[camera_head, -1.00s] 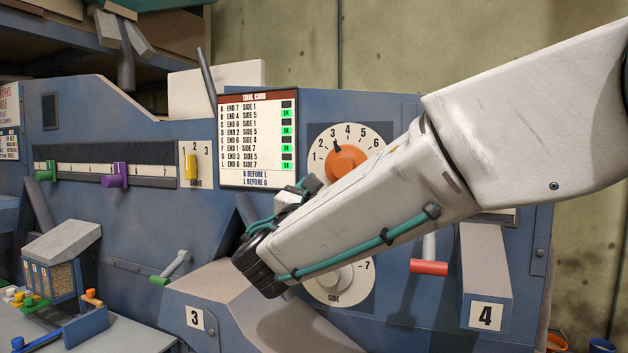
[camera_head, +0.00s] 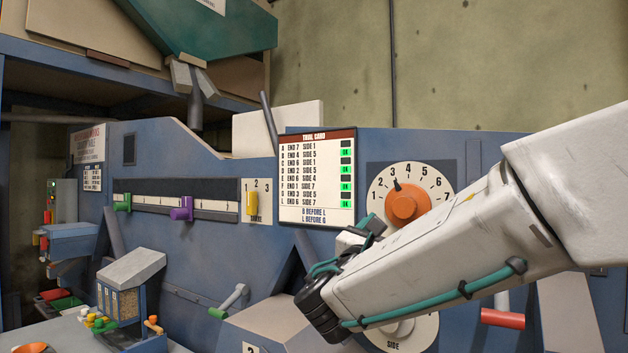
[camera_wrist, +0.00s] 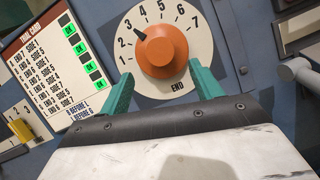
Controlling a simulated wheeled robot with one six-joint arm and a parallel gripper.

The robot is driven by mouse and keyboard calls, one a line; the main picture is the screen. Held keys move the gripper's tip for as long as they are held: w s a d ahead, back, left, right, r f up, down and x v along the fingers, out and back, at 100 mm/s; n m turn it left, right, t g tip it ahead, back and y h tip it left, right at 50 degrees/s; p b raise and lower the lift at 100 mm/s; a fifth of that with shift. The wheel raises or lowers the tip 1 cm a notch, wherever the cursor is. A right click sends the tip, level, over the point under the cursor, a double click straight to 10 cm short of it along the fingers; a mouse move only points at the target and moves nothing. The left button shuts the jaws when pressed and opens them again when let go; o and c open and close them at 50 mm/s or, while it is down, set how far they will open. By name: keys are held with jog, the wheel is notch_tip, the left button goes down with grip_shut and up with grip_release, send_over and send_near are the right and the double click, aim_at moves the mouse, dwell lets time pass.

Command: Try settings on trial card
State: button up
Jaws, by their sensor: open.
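The trial card (camera_head: 317,222) hangs on the blue panel. It lists END and SIDE settings by letter, with several green OK marks and several dark ones at its right edge. Right of it is the END dial (camera_head: 440,184), numbered 1 to 7, with an orange knob (camera_head: 402,208) whose pointer is near 3. In the wrist view, my open gripper (camera_wrist: 163,90) has its teal fingers below the orange knob (camera_wrist: 162,50), one to each side, and seems empty. Whether they touch the dial is unclear. My arm partly covers the SIDE dial (camera_head: 415,335) below.
A slider panel with green (camera_head: 122,201) and purple (camera_head: 182,208) handles is at left. A yellow lever (camera_head: 251,202) stands beside the card. A green-tipped lever (camera_head: 230,302) and a red-handled lever (camera_head: 502,318) stick out lower down. A sample box (camera_head: 130,290) stands at lower left.

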aim_at(403, 210)
dwell(0.5)
jog(key=w+d+r+n+t+y, duration=0.1)
jog(key=n, duration=0.1)
jog(key=w+d+r+n+y, duration=0.1)
jog(key=w+d+n, duration=0.1)
jog(key=n, duration=0.1)
jog(key=w+d+r+n+t+y, duration=0.1)
jog(key=w+d+n, duration=0.1)
jog(key=shift+w+n+t, duration=0.2)
jog(key=shift+n+t, duration=0.1)
jog(key=c, duration=1)
jog(key=shift+o, duration=0.2)
